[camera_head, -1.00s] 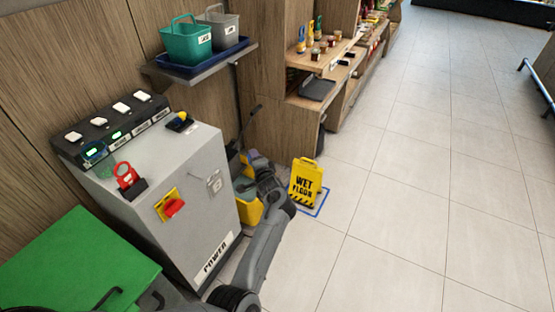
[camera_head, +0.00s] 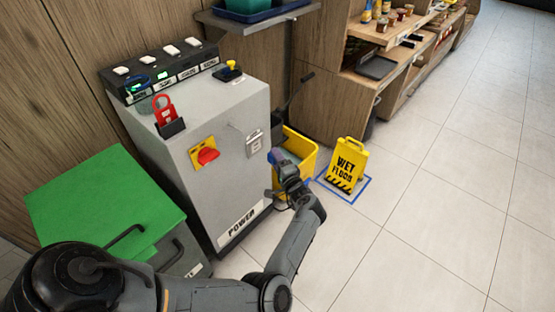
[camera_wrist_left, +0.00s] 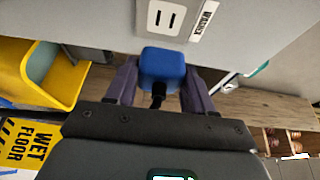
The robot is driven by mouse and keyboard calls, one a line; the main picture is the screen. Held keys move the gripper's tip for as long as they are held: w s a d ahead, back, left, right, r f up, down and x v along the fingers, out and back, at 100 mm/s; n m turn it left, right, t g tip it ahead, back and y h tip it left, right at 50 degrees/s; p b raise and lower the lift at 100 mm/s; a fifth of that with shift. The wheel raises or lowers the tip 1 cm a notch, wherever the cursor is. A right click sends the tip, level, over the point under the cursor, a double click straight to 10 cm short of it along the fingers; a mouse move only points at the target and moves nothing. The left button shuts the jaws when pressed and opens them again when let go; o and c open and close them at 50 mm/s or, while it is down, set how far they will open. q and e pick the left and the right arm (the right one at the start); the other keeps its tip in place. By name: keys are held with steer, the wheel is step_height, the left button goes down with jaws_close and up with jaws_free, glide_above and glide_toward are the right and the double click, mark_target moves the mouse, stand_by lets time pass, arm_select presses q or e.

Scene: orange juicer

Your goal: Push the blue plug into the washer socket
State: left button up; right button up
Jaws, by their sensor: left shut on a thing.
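The blue plug (camera_wrist_left: 162,68) is held between the two fingers of my left gripper (camera_wrist_left: 160,82) in the left wrist view, with its dark cord end toward the palm. The washer socket (camera_wrist_left: 165,17), a pale plate with two dark slots and a label reading WASHER, is just beyond the plug. A gap of grey panel shows between them. My right gripper is not in view.
A red rotary switch (camera_head: 208,156) on a yellow plate and a red padlock (camera_head: 163,109) are on the cabinet. A green-topped box (camera_head: 100,200) stands left. A yellow bucket (camera_head: 306,155) and wet floor sign (camera_head: 346,165) stand right. Floor further right is clear.

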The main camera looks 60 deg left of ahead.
mark_target(269, 155)
arm_select(q)
steer(key=shift+a, duration=0.2)
steer(key=shift+s+a+b, duration=0.2)
steer(key=shift+s+a, duration=0.05)
steer(key=shift+a, duration=0.6)
steer(key=shift+s+a+b, duration=0.15)
steer(key=shift+s+a, duration=0.05)
steer(key=shift+a, duration=0.65)
steer(key=shift+s+a, duration=0.2)
steer(key=shift+a, duration=0.75)
steer(key=shift+s, duration=0.2)
steer(key=shift+p, duration=0.3)
stand_by(0.8)
stand_by(0.5)
